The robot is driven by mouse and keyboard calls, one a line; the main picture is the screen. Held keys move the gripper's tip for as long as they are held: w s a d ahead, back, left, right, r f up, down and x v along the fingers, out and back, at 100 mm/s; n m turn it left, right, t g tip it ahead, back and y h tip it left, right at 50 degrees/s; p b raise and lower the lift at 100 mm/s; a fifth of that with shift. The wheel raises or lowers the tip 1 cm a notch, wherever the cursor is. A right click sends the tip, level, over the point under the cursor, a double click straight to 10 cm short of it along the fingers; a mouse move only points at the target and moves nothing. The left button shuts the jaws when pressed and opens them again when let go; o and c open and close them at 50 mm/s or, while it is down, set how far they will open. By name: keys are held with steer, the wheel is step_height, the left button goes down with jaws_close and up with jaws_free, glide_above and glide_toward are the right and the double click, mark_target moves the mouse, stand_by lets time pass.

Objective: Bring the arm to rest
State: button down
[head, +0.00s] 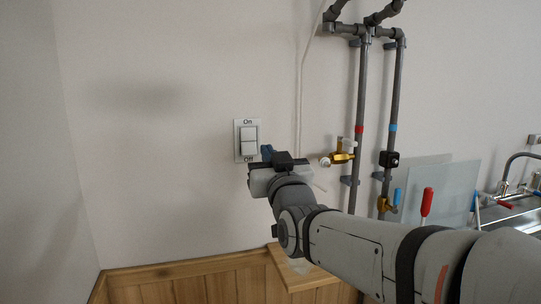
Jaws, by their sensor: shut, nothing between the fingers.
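My arm reaches in from the lower right toward the wall. My gripper (267,152) is at the arm's far end, its fingers shut and holding nothing. It sits in front of the lower right edge of a white wall switch plate (246,126). The plate is marked "On" above and "Off" below, and its rocker shows in the middle. I cannot tell whether the fingers touch the plate. The wrist hides part of the wall below it.
Two grey pipes (361,90) run down the wall to the right, with a brass tap (343,157) beside them. A glass panel (440,190), a red handle (427,202) and a sink (515,212) lie farther right. Wooden panelling (190,288) and a small shelf (305,276) are below. The left wall is clear.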

steer(key=s+d+f+m+g+h+p, duration=0.1)
steer(key=s+d+f+g+h, duration=0.25)
steer(key=f, duration=0.55)
steer(key=s+d+f+g+h+p, duration=0.1)
steer(key=s+d+f+g, duration=0.2)
steer(key=d+f+g, duration=0.45)
steer(key=s+d+f+m+g+h, duration=0.1)
steer(key=s+d+f+g, duration=0.1)
steer(key=s+f, duration=0.4)
steer(key=s+d+f+m+g, duration=0.1)
steer(key=s+d+f+g, duration=0.2)
steer(key=s+f, duration=0.3)
steer(key=s+g, duration=0.1)
steer(key=s, duration=0.3)
steer(key=shift+s+g+h+p, duration=0.3)
steer(key=shift+s+h+p, duration=0.05)
steer(key=shift+f, duration=0.1)
